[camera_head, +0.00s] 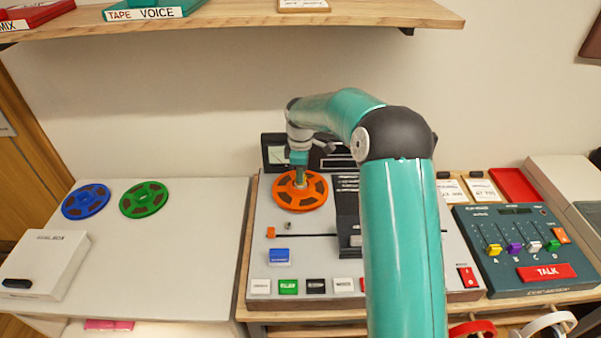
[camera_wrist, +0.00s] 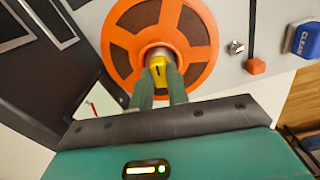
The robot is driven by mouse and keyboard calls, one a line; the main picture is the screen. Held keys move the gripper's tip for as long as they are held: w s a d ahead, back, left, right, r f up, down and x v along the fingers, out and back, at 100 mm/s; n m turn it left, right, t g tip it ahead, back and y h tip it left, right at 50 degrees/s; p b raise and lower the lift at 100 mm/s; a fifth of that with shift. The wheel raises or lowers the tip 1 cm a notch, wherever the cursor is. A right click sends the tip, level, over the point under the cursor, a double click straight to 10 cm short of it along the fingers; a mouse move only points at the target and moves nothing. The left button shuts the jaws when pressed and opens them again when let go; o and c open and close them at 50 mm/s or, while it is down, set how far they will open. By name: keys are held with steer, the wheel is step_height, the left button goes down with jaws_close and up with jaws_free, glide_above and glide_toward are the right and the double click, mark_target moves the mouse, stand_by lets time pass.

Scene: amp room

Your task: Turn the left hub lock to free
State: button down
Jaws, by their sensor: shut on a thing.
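The left hub lock (camera_wrist: 157,66) is a small yellow knob with a dark mark, at the centre of an orange reel (camera_wrist: 207,48) in the wrist view. My gripper (camera_wrist: 159,78) has its two green fingers on either side of the knob and is shut on it. In the head view the orange reel (camera_head: 302,206) lies on the left of the tape machine, and my gripper (camera_head: 300,183) reaches down to its hub. The knob is hidden there by the fingers. My arm hides the right part of the machine.
Blue (camera_head: 86,213) and green (camera_head: 158,212) reels lie on the white table to the left, with a white box (camera_head: 45,262) in front. A mixer with a TALK button (camera_head: 547,272) stands to the right. A wooden shelf (camera_head: 240,18) runs above.

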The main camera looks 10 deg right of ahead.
steer(key=shift+n, duration=0.8)
steer(key=c, duration=1.4)
jaws_free()
steer(key=shift+o, duration=0.2)
step_height(320, 180, up, 14)
